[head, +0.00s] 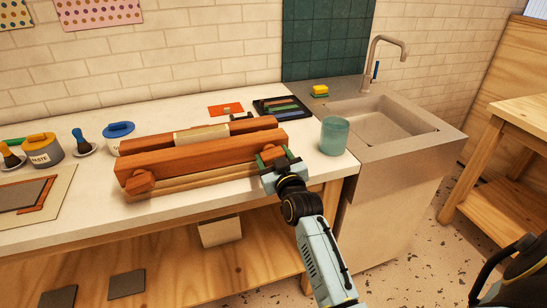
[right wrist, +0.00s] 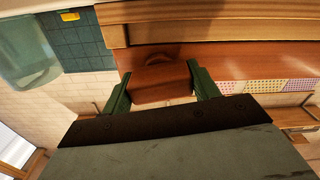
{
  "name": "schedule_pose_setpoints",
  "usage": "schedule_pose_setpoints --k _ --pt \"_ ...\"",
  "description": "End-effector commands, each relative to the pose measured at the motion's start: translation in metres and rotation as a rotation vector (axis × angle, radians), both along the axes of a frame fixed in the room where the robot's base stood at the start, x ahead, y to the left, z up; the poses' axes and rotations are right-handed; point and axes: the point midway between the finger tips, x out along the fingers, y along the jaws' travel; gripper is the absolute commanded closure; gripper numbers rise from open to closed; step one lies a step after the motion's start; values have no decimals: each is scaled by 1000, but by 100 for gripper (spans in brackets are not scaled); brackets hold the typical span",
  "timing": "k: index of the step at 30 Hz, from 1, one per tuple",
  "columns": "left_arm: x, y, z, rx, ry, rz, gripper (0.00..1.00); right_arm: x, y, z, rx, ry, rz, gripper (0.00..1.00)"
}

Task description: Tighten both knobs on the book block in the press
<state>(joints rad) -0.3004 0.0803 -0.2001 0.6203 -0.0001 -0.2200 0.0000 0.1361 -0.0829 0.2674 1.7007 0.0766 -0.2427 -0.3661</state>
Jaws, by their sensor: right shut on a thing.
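The wooden press (head: 200,158) lies on the white counter, two long reddish-brown beams with a pale book block (head: 202,134) between them. The left knob (head: 141,181) sits on the front beam near its left end, with no gripper at it. My right gripper (head: 271,158) is at the right end of the front beam. In the right wrist view its two green fingers stand on either side of the right wooden knob (right wrist: 162,84), shut on it. The gripper mostly hides this knob in the head view. My left gripper is not in view.
A teal cup (head: 334,136) stands close to the right of my right gripper. Behind are a dark tray (head: 283,107) and a red card (head: 226,109). Paste pots (head: 42,149) and brushes stand at the left. The sink (head: 390,132) is at the right.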

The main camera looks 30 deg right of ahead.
Motion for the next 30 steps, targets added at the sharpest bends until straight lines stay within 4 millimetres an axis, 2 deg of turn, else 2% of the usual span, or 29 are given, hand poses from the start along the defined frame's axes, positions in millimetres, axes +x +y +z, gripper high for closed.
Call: schedule_pose_setpoints --k 9,13,21,22,26,30 --pt "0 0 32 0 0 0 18 0 0 3 245 -57 0 63" --pt "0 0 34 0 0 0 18 0 0 1 304 -72 0 63" --pt "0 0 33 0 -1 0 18 0 0 0 309 -75 0 63" --pt "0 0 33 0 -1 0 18 0 0 0 309 -75 0 37" --pt "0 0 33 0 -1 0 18 0 0 0 308 -74 0 20" --pt "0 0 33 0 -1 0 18 0 0 0 308 -74 0 18"
